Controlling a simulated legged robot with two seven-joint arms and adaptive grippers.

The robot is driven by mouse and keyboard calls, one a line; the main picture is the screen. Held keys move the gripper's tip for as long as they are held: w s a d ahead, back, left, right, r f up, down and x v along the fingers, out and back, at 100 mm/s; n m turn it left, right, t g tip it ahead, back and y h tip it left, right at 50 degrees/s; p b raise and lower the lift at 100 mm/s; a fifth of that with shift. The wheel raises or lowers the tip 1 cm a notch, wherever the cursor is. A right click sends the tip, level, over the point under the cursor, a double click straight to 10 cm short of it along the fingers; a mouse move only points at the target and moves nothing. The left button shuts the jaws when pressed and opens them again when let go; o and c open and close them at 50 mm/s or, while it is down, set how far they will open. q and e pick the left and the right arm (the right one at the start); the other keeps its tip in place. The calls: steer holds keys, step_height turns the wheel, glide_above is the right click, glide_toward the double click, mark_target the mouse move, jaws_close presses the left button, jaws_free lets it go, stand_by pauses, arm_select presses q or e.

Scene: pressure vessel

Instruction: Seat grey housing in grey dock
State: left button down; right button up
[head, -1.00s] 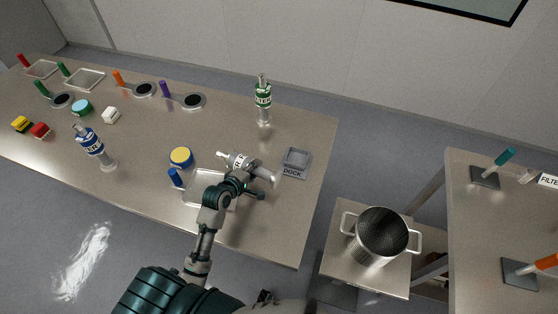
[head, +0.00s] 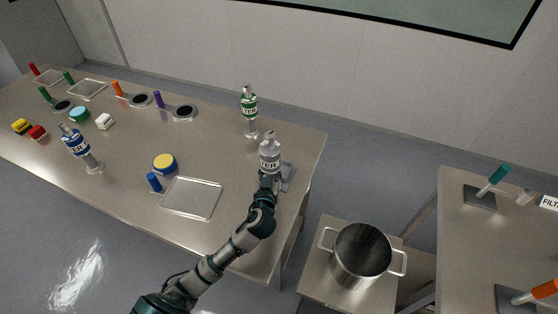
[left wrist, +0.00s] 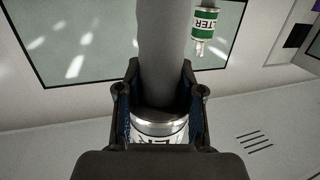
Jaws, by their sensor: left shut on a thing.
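The grey housing (head: 270,157), a pale cylinder with a white and grey label band and a nozzle on top, stands roughly upright in my left gripper (head: 268,181). My left gripper is shut on its lower part. I cannot tell whether the housing's foot touches the dock. My right gripper is out of view.
A green-labelled housing (head: 250,110) stands close behind, left of the grey one. An empty tray (head: 191,198), a yellow-topped blue puck (head: 164,164) and a blue-labelled housing (head: 79,147) are to the left. A pot (head: 361,256) stands on a lower stand at right.

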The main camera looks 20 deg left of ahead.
arm_select(q)
steer(key=w+f, duration=0.1)
steer(key=w, duration=0.2)
steer(key=w+a+f, duration=0.1)
steer(key=w, duration=0.2)
steer(key=w+f, duration=0.2)
steer(key=w, duration=0.1)
steer(key=shift+w+a, duration=0.25)
steer(key=shift+w, duration=0.15)
steer(key=shift+s+f, duration=0.25)
steer(key=shift+f, duration=0.05)
steer(key=c, duration=0.7)
jaws_free()
steer(key=shift+w+f, duration=0.1)
steer(key=shift+f, duration=0.15)
steer(key=shift+w, duration=0.25)
steer(key=shift+w+r, duration=0.1)
steer(key=shift+r, duration=0.15)
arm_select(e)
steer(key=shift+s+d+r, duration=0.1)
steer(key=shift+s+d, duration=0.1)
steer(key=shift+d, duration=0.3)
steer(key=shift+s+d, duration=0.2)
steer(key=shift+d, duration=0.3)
arm_select(q)
steer(key=shift+r, duration=0.1)
